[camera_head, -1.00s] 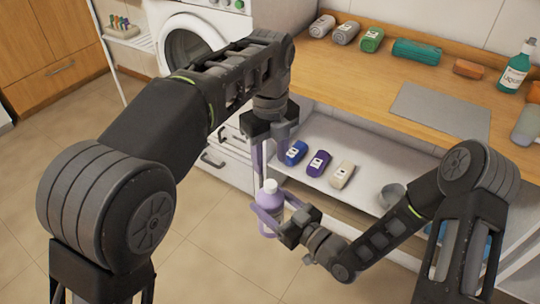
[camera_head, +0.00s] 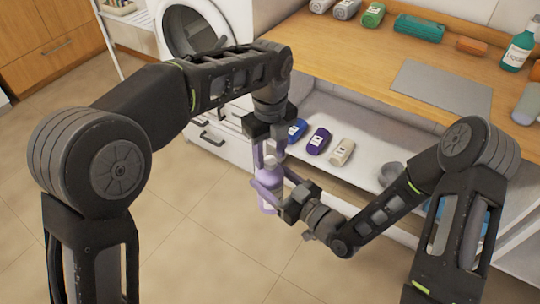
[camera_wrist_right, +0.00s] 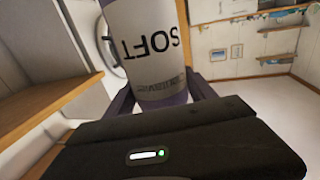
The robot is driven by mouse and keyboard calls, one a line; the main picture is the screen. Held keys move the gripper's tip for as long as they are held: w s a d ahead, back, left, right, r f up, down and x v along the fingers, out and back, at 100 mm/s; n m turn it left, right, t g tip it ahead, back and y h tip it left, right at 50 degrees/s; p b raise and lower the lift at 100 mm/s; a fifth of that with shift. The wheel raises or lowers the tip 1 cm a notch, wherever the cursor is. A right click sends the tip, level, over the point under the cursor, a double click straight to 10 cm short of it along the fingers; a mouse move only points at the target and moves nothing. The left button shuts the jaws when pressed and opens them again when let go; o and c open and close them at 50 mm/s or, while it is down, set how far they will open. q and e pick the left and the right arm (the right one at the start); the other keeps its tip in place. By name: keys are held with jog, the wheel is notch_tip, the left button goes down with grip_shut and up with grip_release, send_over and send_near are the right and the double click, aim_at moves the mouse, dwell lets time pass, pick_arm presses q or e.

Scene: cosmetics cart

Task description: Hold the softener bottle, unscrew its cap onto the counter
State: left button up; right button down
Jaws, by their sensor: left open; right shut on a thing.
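The softener bottle (camera_head: 269,178) is light purple and upright, held in the air in front of the cart. In the right wrist view its white label (camera_wrist_right: 150,45) reads "SOFT", appearing upside down. My right gripper (camera_head: 268,194) is shut on the bottle's body from the right. My left gripper (camera_head: 269,157) points down over the bottle's top, its fingers open on either side of the cap area. The cap is mostly hidden by these fingers, and I cannot tell whether they touch it. The wooden counter (camera_head: 345,72) lies behind, higher up.
A grey mat (camera_head: 440,92) lies on the counter, with a green pump bottle (camera_head: 518,50) and several containers along the back. The shelf below holds blue (camera_head: 297,130), purple (camera_head: 318,141) and cream (camera_head: 342,152) bottles and a grey bowl (camera_head: 390,173). Counter space left of the mat is clear.

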pick_arm(q)
jog(key=shift+f, duration=0.7)
jog(key=shift+c, duration=0.4)
grip_shut()
